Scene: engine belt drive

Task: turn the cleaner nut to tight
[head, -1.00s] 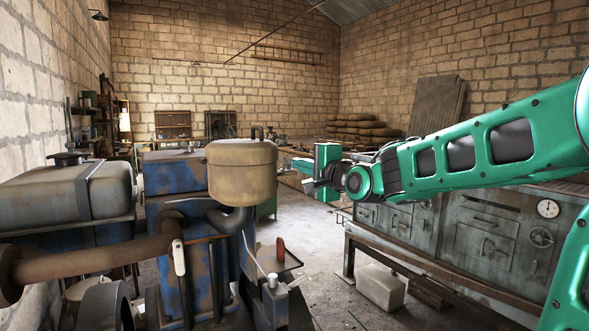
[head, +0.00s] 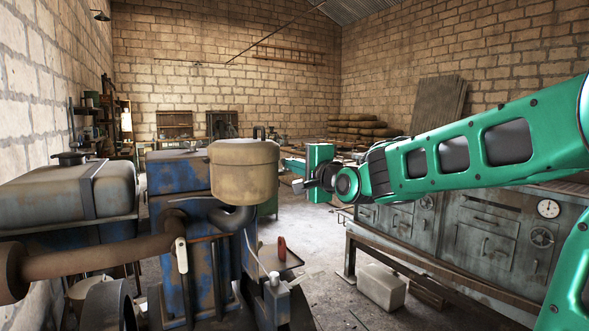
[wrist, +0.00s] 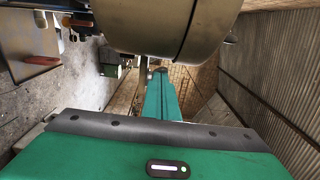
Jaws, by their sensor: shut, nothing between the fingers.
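The air cleaner (head: 244,172) is a tan, worn canister on the engine in the head view. The cleaner nut (head: 259,133) is a small dark wing-shaped piece standing on its lid. My gripper (head: 298,186) is just right of the canister, below the level of the lid, apart from the nut. It is shut and empty. In the wrist view, the canister (wrist: 165,28) fills the top middle, close to the camera.
The blue engine (head: 182,190) and a rusty exhaust pipe (head: 90,258) lie left of and below the canister. A grey workbench (head: 470,235) with drawers stands at the right under my arm. The space above the canister lid is clear.

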